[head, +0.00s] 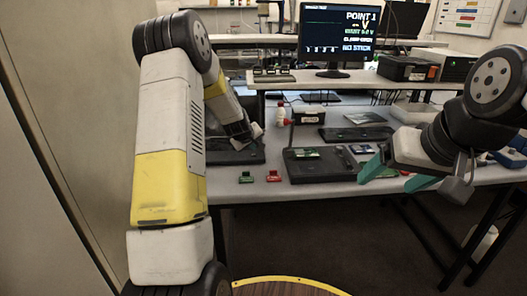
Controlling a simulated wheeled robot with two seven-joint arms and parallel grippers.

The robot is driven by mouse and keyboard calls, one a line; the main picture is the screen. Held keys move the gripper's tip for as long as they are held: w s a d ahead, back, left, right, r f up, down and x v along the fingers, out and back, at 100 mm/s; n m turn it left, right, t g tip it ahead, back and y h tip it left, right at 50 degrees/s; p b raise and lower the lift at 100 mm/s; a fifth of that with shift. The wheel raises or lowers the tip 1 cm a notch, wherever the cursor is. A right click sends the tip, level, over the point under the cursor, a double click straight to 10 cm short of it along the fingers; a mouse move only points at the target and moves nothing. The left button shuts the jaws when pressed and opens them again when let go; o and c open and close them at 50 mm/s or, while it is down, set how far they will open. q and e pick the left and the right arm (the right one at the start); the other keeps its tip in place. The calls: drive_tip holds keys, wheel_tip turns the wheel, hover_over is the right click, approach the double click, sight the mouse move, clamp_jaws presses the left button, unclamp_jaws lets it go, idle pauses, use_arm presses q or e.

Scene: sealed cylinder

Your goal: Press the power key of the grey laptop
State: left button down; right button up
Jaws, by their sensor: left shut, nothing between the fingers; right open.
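A dark grey flat slab (250,157) lies on the bench below my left gripper. It may be the grey laptop, but my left arm hides part of it and I cannot make out a power key. My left gripper (240,142) is shut and empty, low over this slab. It is small and partly hidden, so I cannot tell whether it touches. My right gripper (396,176), with teal fingers, is open and empty over the right part of the bench.
A black tray (322,176) with a green board stands mid-bench. A green clip (246,177) and a red clip (274,176) lie near the front edge. A white-and-red bottle (281,115) stands behind. A monitor (339,40) is on the rear shelf.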

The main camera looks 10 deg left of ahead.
sight(253, 156)
use_arm(q)
drive_tip(key=shift+f, duration=0.1)
idle(0.3)
drive_tip(key=shift+f, duration=0.4)
drive_tip(key=shift+f, duration=0.35)
idle(0.6)
drive_tip(key=shift+r, duration=0.85)
drive_tip(key=shift+r, duration=0.1)
wheel_tip(253, 156, up, 5)
drive_tip(key=shift+f, duration=0.1)
drive_tip(key=shift+r, duration=0.5)
idle(0.9)
